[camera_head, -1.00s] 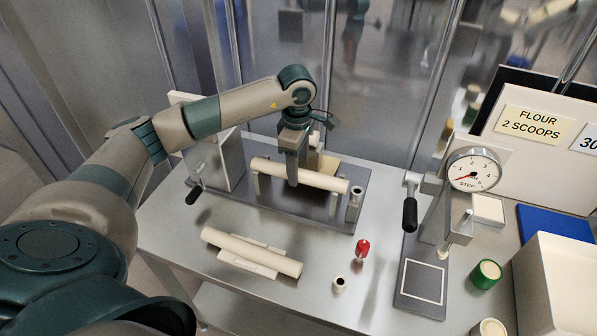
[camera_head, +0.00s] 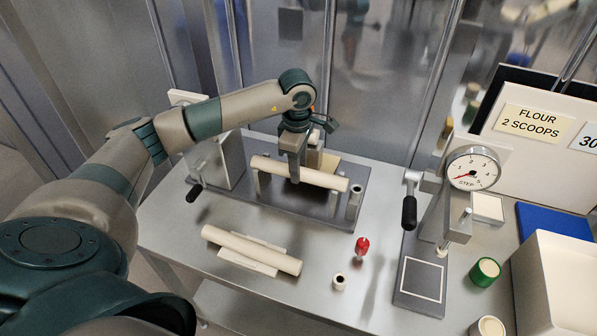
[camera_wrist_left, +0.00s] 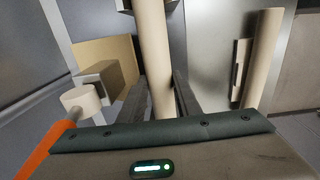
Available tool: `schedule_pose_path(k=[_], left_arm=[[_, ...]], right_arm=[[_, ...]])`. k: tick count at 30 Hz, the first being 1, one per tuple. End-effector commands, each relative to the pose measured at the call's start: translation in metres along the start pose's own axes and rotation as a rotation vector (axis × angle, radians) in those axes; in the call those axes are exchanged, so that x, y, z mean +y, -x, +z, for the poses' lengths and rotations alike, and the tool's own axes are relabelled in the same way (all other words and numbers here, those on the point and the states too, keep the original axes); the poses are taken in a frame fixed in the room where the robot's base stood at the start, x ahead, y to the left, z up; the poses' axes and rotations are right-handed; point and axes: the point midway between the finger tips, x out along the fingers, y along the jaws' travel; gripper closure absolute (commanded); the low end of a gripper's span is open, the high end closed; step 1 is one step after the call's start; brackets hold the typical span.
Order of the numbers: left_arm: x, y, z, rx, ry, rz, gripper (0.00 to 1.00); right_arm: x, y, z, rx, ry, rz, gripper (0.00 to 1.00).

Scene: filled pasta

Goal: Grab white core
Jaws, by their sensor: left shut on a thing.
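A long cream-white cylinder (camera_head: 322,179), which looks like the white core, lies level across the supports of a grey machine base (camera_head: 270,198) at the back of the table. My left gripper (camera_head: 294,172) reaches down over its middle and is shut on it. In the left wrist view the cylinder (camera_wrist_left: 156,60) runs between the two fingers (camera_wrist_left: 161,100). A second, similar cream cylinder (camera_head: 250,250) lies on a pale cradle nearer the table's front edge. It also shows at the right of the left wrist view (camera_wrist_left: 262,55). My right gripper is not in view.
A small red-topped piece (camera_head: 362,246) and a small pale cup (camera_head: 339,282) stand on the table. A dial press (camera_head: 472,170) with a black-handled lever stands to the right.

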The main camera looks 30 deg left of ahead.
Motion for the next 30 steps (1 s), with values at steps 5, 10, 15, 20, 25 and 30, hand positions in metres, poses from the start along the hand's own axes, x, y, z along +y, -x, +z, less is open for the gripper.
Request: schedule_pose_path(k=[5, 10, 15, 20, 25, 30], left_arm=[[0.001, 0.002, 0.0, 0.0, 0.0, 0.002, 0.97], [0.002, 0.013, 0.0, -0.001, 0.001, 0.004, 0.97], [0.003, 0.037, 0.0, -0.002, -0.001, 0.006, 0.97], [0.004, 0.063, 0.0, -0.001, 0.0, 0.005, 0.97], [0.005, 0.087, 0.0, -0.002, 0.001, 0.004, 0.97], [0.005, 0.099, 0.0, -0.001, 0.001, 0.003, 0.97]], right_arm=[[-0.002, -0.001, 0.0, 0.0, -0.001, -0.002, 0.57], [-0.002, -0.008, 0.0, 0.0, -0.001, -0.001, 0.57], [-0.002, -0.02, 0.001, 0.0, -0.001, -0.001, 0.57], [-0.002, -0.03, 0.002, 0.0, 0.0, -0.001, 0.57], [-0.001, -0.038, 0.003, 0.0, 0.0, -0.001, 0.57], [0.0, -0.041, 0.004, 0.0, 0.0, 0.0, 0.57]])
